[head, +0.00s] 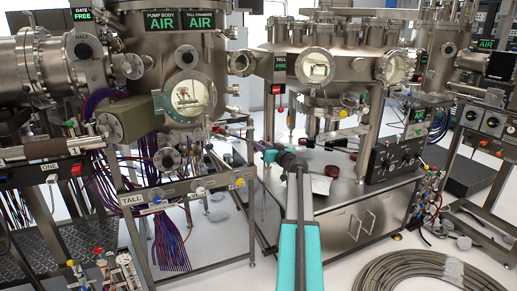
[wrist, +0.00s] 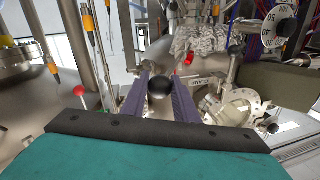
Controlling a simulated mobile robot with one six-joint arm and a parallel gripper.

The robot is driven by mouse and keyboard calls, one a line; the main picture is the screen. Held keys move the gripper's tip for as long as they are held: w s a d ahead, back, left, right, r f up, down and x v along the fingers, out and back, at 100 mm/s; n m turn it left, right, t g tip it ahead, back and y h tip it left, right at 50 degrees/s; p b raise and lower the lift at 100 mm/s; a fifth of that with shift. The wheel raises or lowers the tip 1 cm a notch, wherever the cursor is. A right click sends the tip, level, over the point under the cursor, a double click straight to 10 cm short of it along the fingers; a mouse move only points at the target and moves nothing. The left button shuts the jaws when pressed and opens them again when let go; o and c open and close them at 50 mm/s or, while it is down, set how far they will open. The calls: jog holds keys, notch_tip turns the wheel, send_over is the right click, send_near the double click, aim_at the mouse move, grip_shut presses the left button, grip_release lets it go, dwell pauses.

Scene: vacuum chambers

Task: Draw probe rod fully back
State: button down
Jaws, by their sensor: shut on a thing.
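My gripper (head: 262,147) is beside the tall steel chamber (head: 150,55), over the gap between the benches, with my arm reaching up from the bottom of the head view. In the wrist view my gripper (wrist: 161,78) has its two purple fingers closed on a black ball knob (wrist: 160,86). The knob appears to be the handle end of the probe rod, but the rod behind it is mostly hidden by the knob and fingers. In the head view my gripper hides the knob. I cannot tell how far the rod is drawn.
A red-topped lever (wrist: 80,91) stands left. In the head view, a control box (head: 397,154) sits on the right bench. Coiled hose (head: 400,270) lies on the floor.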

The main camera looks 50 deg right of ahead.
jog(key=shift+s+d+f+b, duration=0.1)
jog(key=shift+s+b, duration=0.85)
jog(key=shift+b, duration=0.35)
jog(key=shift+s+d+f+b, duration=0.1)
jog(key=shift+s+b, duration=0.8)
jog(key=shift+b, duration=0.35)
jog(key=c, duration=1.7)
grip_release()
jog(key=shift+s, duration=0.1)
jog(key=o, duration=0.3)
jog(key=shift+s+r, duration=0.1)
jog(key=shift+r, duration=0.05)
jog(key=s+a+b, duration=0.2)
jog(key=s, duration=1.1)
jog(key=shift+s+a+b, duration=0.2)
jog(key=shift+a+b, duration=0.1)
